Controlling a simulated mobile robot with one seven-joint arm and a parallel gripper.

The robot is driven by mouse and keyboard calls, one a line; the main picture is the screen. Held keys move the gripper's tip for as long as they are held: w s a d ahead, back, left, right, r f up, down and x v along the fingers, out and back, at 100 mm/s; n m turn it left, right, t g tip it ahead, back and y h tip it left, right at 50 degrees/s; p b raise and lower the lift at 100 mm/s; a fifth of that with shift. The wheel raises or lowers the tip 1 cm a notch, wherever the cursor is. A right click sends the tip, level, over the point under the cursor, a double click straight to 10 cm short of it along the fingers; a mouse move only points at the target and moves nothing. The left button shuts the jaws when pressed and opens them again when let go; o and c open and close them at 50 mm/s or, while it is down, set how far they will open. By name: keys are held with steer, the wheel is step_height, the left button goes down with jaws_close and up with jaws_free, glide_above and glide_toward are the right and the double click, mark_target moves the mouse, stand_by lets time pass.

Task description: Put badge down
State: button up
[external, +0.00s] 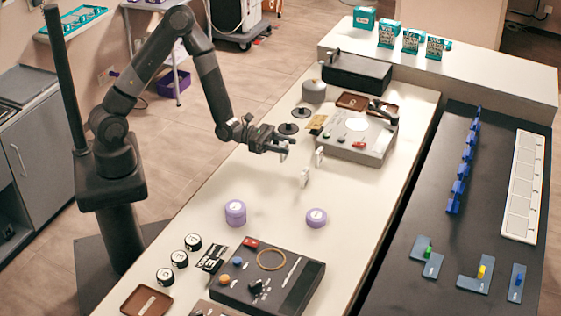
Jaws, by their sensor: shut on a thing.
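My gripper (282,146) is in the external view, above the middle of the long white table. It is shut on a small pale thing at its fingertips, which I take to be the badge (284,155). The badge is mostly hidden by the fingers and too small to make out. It appears to be above the tabletop, but I cannot tell how high. Two small white upright pieces stand to the right of the gripper, one nearer (304,177) and one farther (319,158).
A grey device (350,143) with a round white plate stands behind and right of the gripper. Purple round containers (235,213) and a dark control box (266,280) are nearer the camera. The white tabletop (265,185) between is mostly clear.

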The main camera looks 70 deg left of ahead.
steer(key=s+d+r+m+g+h, duration=0.25)
steer(key=s+d, duration=0.35)
steer(key=d, duration=0.3)
steer(key=s+d+r+m+g+h, duration=0.2)
steer(key=s+d+g, duration=0.2)
steer(key=s+d, duration=0.45)
steer(key=shift+t+y, duration=0.25)
steer(key=shift+w+a+f, duration=0.55)
steer(key=shift+w+f, duration=1.25)
steer(key=shift+w, duration=0.2)
steer(key=shift+w+a+f, duration=0.5)
steer(key=shift+w+f, duration=1.25)
steer(key=shift+w, duration=0.2)
steer(key=shift+w+a+f, duration=0.55)
steer(key=shift+w+f, duration=1.25)
steer(key=shift+w, duration=0.2)
steer(key=shift+f, duration=0.15)
steer(key=o, duration=1)
steer(key=shift+c, duration=0.2)
